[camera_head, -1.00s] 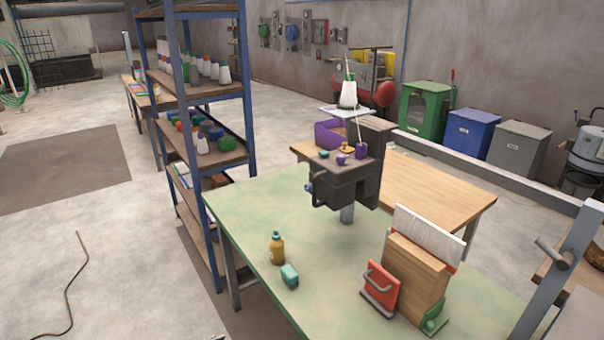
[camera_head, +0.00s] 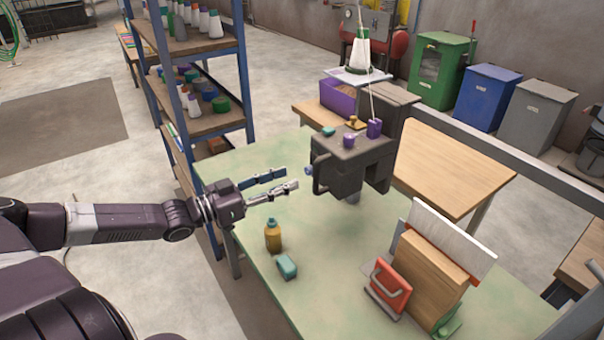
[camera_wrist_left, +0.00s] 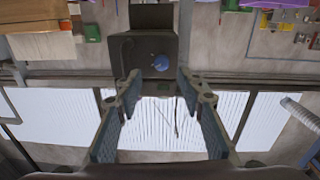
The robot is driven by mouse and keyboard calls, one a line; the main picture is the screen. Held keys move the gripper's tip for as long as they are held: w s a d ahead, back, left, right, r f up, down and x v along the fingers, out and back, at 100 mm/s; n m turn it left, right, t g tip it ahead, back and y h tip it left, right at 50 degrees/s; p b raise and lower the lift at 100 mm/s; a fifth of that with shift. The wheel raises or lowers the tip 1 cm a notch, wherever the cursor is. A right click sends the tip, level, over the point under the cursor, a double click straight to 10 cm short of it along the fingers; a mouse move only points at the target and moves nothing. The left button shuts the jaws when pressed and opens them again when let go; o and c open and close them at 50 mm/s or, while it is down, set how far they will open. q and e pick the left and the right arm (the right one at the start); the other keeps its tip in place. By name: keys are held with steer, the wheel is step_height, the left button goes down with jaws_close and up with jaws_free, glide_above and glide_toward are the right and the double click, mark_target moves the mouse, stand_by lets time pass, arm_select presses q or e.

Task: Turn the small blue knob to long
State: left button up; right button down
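The small blue knob (camera_head: 308,170) sits on the near left face of the dark grey machine (camera_head: 350,160) on the green table. In the left wrist view the knob (camera_wrist_left: 161,62) is a round blue disc on the machine's dark face, centred ahead between my fingers. No label or setting on it can be read. My left gripper (camera_head: 292,178) is open and empty, just left of the knob and apart from it. Its two fingers also show spread in the left wrist view (camera_wrist_left: 160,84). My right gripper is not in view.
A red clamp-like piece (camera_head: 388,288) and wooden block (camera_head: 430,275) are at the right. Blue-framed shelves (camera_head: 205,120) stand behind my left arm.

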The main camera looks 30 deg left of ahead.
mark_target(306, 171)
arm_select(q)
steer(key=x, duration=0.2)
steer(key=shift+w+f+b, duration=0.15)
steer(key=shift+w+b, duration=0.15)
steer(key=shift+w, duration=0.15)
steer(key=shift+w+d, duration=0.25)
steer(key=shift+w, duration=0.3)
steer(key=shift+w+d, duration=0.15)
steer(key=shift+w, duration=0.15)
steer(key=shift+w+d, duration=0.3)
steer(key=shift+w, duration=0.3)
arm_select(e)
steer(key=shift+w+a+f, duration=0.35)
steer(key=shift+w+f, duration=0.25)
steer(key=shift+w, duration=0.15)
arm_select(q)
steer(key=shift+c, duration=0.6)
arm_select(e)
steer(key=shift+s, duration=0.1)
arm_select(q)
jaws_close()
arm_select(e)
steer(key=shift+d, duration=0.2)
